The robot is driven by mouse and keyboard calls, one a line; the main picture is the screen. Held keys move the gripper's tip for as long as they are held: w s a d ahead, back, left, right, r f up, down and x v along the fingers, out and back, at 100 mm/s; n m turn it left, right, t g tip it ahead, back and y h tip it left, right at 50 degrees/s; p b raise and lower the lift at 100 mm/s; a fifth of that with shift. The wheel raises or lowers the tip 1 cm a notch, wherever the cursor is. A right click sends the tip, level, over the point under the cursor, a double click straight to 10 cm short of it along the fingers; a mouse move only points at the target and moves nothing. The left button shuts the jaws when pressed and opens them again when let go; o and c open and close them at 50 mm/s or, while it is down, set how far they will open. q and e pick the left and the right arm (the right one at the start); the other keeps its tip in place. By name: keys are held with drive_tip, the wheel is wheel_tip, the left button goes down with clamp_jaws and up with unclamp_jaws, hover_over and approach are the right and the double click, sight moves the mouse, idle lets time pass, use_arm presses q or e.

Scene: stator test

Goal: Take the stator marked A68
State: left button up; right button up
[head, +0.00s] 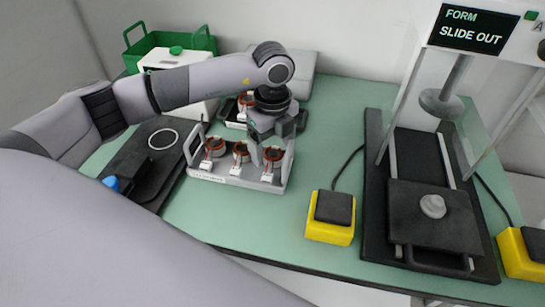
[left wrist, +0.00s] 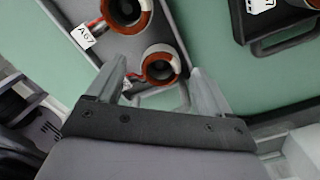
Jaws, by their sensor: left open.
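A light grey tray (head: 238,181) holds a front row of stators with copper-red windings and white tags: a left one (head: 214,147), a middle one (head: 240,153) and a right one (head: 272,156). My left gripper (head: 263,155) is open and points down over the tray's right end. In the left wrist view, a stator (left wrist: 160,66) shows between the open fingertips (left wrist: 158,70); its tag is mostly hidden by a finger. A neighbouring stator (left wrist: 124,14) bears the tag A67 (left wrist: 83,37). I cannot read A68 anywhere.
A dark tray with another stator (head: 245,100) stands behind the gripper. A black plate with a ring (head: 163,139) lies left. A press (head: 433,215) with a FORM SLIDE OUT screen (head: 473,30) and yellow button boxes (head: 329,228) stand right. A green crate (head: 175,40) is at the back.

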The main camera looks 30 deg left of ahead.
use_arm(q)
drive_tip(key=shift+f, duration=0.85)
drive_tip(key=shift+s+f, duration=0.1)
drive_tip(key=shift+s, duration=0.05)
drive_tip(key=c, duration=1.2)
